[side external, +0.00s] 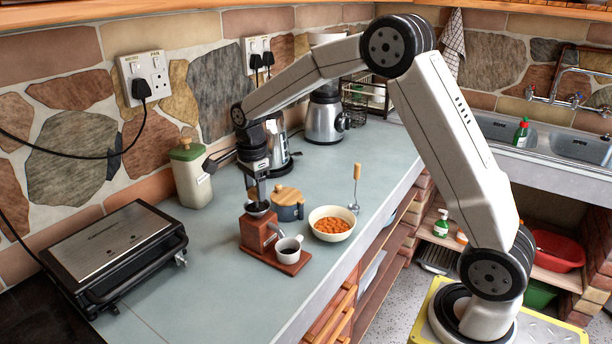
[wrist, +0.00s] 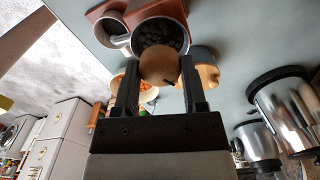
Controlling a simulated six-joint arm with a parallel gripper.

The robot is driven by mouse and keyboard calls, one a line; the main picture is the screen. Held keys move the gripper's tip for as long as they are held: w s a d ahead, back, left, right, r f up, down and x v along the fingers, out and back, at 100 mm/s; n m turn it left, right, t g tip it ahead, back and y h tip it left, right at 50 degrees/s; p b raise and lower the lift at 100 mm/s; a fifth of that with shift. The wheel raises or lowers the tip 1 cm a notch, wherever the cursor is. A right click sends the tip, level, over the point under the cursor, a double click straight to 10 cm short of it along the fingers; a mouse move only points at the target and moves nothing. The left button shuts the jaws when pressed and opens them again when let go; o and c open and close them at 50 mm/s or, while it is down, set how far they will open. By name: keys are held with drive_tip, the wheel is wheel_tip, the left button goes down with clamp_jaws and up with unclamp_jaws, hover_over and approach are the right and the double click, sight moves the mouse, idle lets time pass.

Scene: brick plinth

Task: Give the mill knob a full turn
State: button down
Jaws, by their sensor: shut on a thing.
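The mill (side external: 254,233) is a reddish-brown wooden body on a flat base, upright on the grey counter, with a metal hopper on top. In the wrist view the hopper (wrist: 160,33) holds dark beans. The mill knob (wrist: 160,66) is a round, pale wooden ball between my fingertips, beside the hopper rim. My gripper (side external: 256,196) points down over the mill and is shut on the knob. The knob is too small and covered to make out in the side view. A white cup (side external: 289,247) with dark contents stands on the mill's base.
A bowl of orange food (side external: 332,222) and a blue pot with a wooden lid (side external: 287,205) stand close to the mill. A contact grill (side external: 115,255) is at left, a cream canister (side external: 190,175) at the wall. The front counter is clear.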

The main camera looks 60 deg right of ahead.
sight(255, 188)
drive_tip(key=shift+c, duration=0.7)
unclamp_jaws()
drive_tip(key=shift+r, duration=0.1)
drive_tip(key=shift+r, duration=3.8)
